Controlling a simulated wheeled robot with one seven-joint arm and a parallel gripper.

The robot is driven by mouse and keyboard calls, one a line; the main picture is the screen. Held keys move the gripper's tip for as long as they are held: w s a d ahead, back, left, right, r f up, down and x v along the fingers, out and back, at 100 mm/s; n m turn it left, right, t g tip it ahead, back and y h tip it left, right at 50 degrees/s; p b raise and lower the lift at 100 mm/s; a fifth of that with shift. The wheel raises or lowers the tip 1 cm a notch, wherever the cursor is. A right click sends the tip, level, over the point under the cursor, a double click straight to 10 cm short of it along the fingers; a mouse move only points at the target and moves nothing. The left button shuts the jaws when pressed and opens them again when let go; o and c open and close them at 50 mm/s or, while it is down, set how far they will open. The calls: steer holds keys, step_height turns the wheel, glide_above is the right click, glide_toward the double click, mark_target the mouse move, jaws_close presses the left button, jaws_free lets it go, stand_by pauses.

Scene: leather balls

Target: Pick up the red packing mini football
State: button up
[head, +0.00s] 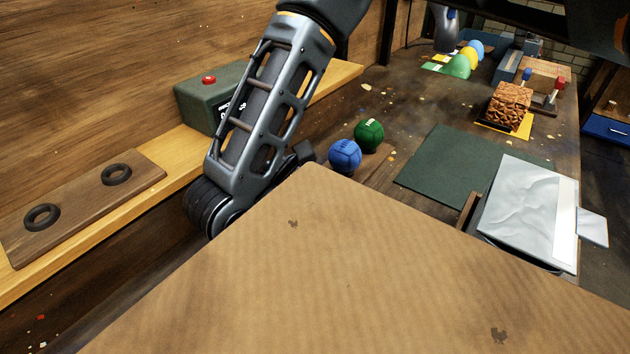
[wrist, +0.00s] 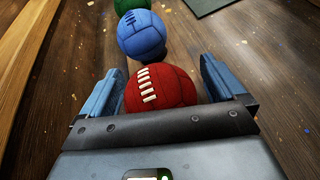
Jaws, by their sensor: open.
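The red mini football (wrist: 160,90) with white lacing lies on the dark wooden surface in the wrist view. My gripper (wrist: 160,85) is open, with one blue finger on each side of the red ball. A narrow gap shows between the ball and each finger, and the ball's near part is hidden by the gripper's body. I cannot tell if anything touches it. In the head view the red ball and my gripper are hidden behind the large cardboard-coloured surface and my arm.
A blue ball (head: 345,155) and a green ball (head: 368,135) sit close together just beyond the red one. A dark green mat (head: 450,170) lies to their right. A green box with a red button (head: 209,80) stands on a ledge at left. A cardboard-coloured surface (head: 350,270) fills the foreground.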

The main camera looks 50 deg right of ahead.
steer(key=shift+d, duration=0.1)
steer(key=shift+c, duration=0.4)
steer(key=c, duration=1)
